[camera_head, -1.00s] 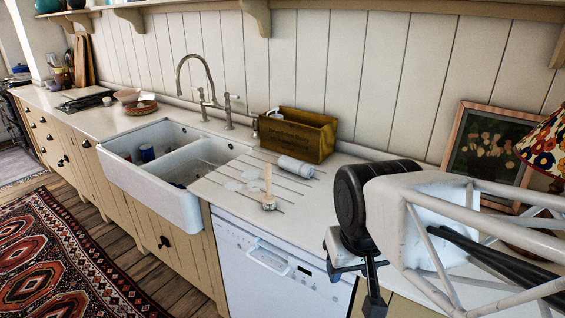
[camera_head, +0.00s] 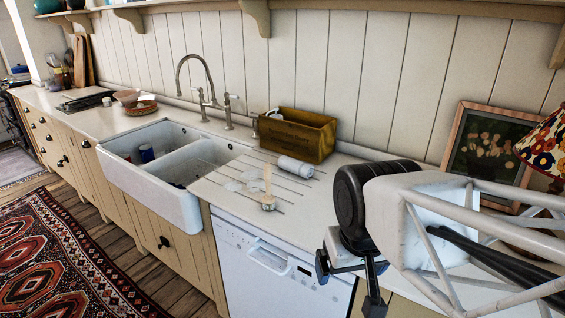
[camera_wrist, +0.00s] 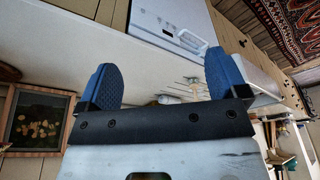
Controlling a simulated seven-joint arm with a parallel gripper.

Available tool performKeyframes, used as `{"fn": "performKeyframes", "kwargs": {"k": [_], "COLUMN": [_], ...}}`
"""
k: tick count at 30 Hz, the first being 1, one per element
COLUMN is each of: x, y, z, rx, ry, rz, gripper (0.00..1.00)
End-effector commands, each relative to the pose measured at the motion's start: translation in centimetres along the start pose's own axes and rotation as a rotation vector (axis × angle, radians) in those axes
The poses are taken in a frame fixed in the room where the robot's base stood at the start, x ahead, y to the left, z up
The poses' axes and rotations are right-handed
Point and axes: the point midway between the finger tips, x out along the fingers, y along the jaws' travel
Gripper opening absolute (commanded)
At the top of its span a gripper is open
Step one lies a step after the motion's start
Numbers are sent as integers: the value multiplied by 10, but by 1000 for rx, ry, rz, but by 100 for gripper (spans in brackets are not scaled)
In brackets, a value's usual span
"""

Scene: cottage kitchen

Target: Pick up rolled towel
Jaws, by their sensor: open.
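The rolled towel (camera_head: 295,167) is a small pale grey-white roll. It lies on the grooved draining area of the counter, just in front of a wooden box. My gripper (camera_head: 347,266) is in front of the counter at the lower right, to the right of the towel and apart from it. In the wrist view, the two blue-padded fingers of my gripper (camera_wrist: 160,88) stand wide apart with nothing between them. A small pale shape beyond the fingers in the wrist view may be the towel, but I cannot tell.
The wooden box (camera_head: 297,134) stands behind the towel against the wall. The white double sink (camera_head: 177,165) is further left. A framed picture (camera_head: 487,155) leans at the right, by a floral lampshade (camera_head: 543,143).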

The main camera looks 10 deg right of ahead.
Motion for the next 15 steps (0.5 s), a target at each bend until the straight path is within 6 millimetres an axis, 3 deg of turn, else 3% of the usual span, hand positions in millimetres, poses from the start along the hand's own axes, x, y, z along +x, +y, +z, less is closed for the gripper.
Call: {"fn": "performKeyframes", "kwargs": {"k": [10, 15], "x": [0, -3], "y": [0, 0], "z": [-1, -12], "rx": [-1, -11], "ry": [0, -4], "rz": [0, 0], "gripper": [95, 95]}}
